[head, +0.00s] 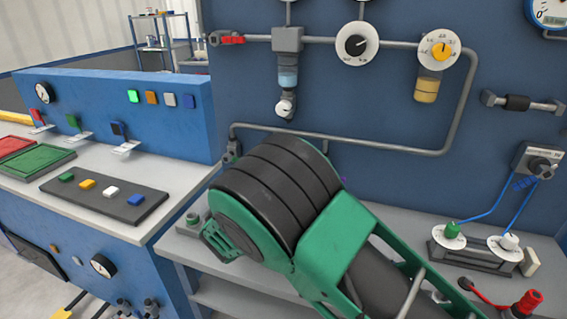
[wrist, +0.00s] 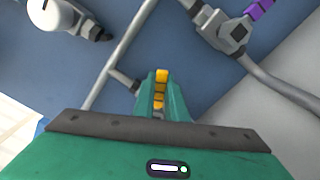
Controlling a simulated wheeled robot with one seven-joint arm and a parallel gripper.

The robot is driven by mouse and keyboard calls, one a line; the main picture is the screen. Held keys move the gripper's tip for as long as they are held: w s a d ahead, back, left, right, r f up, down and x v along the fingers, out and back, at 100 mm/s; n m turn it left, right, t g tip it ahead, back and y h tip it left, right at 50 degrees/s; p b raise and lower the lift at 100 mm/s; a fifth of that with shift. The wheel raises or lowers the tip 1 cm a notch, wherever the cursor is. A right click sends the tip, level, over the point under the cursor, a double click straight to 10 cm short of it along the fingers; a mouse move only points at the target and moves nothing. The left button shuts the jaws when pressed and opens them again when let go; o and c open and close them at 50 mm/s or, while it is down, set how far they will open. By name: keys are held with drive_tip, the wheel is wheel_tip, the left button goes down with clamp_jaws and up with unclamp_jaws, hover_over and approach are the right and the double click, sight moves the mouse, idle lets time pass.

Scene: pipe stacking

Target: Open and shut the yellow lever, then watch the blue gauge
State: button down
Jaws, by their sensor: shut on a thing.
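In the wrist view, my gripper (wrist: 160,98) has its green fingers closed around a yellow piece (wrist: 161,77), which looks like the yellow lever. It sits at the end of a short stub on a grey pipe. Most of the lever is hidden by the fingers. In the head view, my arm covers this spot, and neither the fingertips nor the lever can be made out. A white-faced gauge with a blue rim (head: 549,12) is partly cut off at the top right of the head view. Its needle is too small to read with certainty.
Grey pipes (head: 340,140) run along the blue wall panel behind my arm. A red lever (head: 231,39) and round dials are higher up. A purple part (wrist: 260,8) is near my gripper. A console (head: 118,110) with buttons stands at left, with cables and knobs (head: 452,230) at right.

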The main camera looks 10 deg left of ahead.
drive_tip(key=c, duration=1.8)
unclamp_jaws()
drive_tip(key=shift+w+d+r, duration=0.15)
drive_tip(key=shift+w+r, duration=0.05)
drive_tip(key=shift+w, duration=0.15)
drive_tip(key=shift+f, duration=0.15)
drive_tip(key=shift+s, duration=0.55)
drive_tip(key=s+a, duration=0.1)
drive_tip(key=s, duration=0.5)
drive_tip(key=shift+s, duration=0.2)
